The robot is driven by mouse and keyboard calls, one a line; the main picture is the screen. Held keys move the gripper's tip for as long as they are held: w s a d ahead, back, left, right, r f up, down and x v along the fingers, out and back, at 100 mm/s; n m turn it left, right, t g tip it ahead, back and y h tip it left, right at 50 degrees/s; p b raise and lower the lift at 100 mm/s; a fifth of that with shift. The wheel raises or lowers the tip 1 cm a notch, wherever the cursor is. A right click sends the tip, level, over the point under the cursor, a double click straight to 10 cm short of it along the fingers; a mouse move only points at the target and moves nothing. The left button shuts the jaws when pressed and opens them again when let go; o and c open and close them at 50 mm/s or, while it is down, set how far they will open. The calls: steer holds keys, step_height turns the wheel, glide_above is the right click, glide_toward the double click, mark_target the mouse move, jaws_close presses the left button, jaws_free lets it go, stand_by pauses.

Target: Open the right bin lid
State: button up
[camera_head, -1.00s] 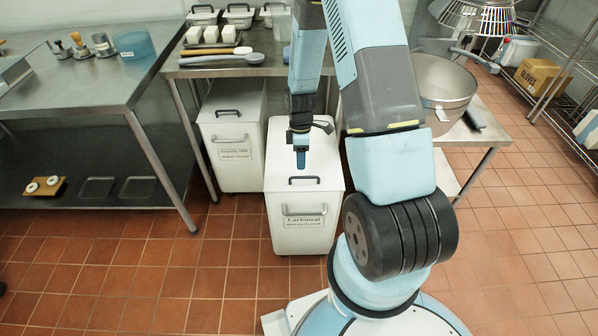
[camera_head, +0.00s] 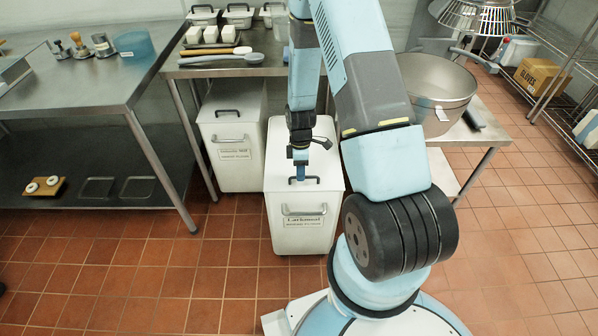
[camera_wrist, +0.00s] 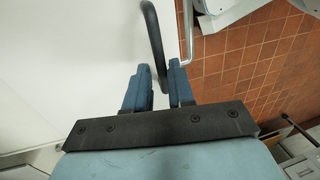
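The right bin is white, with a front label and a grey front handle (camera_head: 304,210). Its white lid (camera_head: 280,155) lies flat and closed on top. A black lid handle (camera_head: 312,179) sits near the lid's front edge. My gripper (camera_head: 300,178) points down at that handle. In the wrist view, the blue fingers of my gripper (camera_wrist: 159,68) stand apart, one on each side of the black handle bar (camera_wrist: 153,30). They look open, with narrow gaps beside the bar; contact is hard to judge. The lid also fills the left of the wrist view (camera_wrist: 70,70).
The left bin (camera_head: 232,140) stands close beside the right bin, closed. A steel table (camera_head: 265,68) with tubs and scoops is behind both. A large pot (camera_head: 435,82) stands on a table at the right. Open tiled floor (camera_head: 225,285) lies in front.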

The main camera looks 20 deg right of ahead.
jaws_close()
stand_by(0.3)
